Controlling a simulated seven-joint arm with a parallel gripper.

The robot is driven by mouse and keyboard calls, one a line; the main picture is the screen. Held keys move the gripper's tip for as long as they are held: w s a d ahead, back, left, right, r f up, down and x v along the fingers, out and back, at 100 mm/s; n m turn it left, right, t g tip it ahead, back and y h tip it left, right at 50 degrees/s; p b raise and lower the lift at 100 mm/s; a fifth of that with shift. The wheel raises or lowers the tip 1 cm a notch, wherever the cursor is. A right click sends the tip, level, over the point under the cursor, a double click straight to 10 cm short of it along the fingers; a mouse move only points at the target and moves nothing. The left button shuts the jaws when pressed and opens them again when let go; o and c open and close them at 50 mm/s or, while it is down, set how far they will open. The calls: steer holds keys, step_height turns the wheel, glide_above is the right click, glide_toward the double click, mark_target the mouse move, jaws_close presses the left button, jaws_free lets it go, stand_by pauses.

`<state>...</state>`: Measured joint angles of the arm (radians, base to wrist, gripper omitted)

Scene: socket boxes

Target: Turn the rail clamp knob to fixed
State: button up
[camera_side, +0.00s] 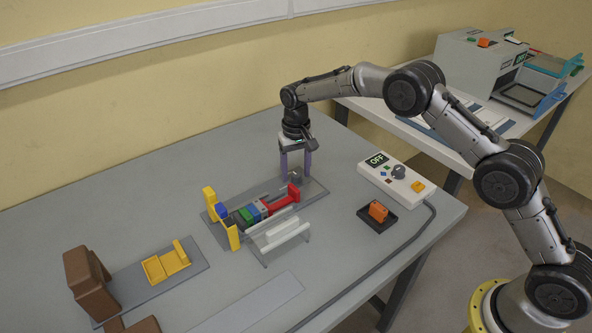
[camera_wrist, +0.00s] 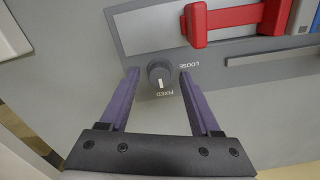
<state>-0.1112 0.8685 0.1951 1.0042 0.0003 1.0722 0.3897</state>
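The rail clamp knob (camera_wrist: 161,74) is a round dark grey knob on a grey plate, beside the red clamp (camera_wrist: 236,18). Its white mark points down in the wrist view, at the upside-down word FIXED; the word LOOSE is to its upper right. My gripper (camera_wrist: 159,76) is open, its two purple fingers apart, one to each side of the knob with a visible gap on both sides. In the side view my gripper (camera_side: 295,172) points down over the far right end of the plate (camera_side: 318,188), with the knob partly hidden between the fingers.
A row of coloured blocks (camera_side: 250,213) lies between the red clamp and yellow end brackets (camera_side: 229,233). A clear cover (camera_side: 280,236) stands in front. A control box reading OFF (camera_side: 397,178) and an orange switch in a black tray (camera_side: 378,211) are to the right.

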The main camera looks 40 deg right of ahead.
mark_target(296, 174)
step_height(296, 174, up, 14)
stand_by(0.6)
steer(key=shift+f, duration=0.1)
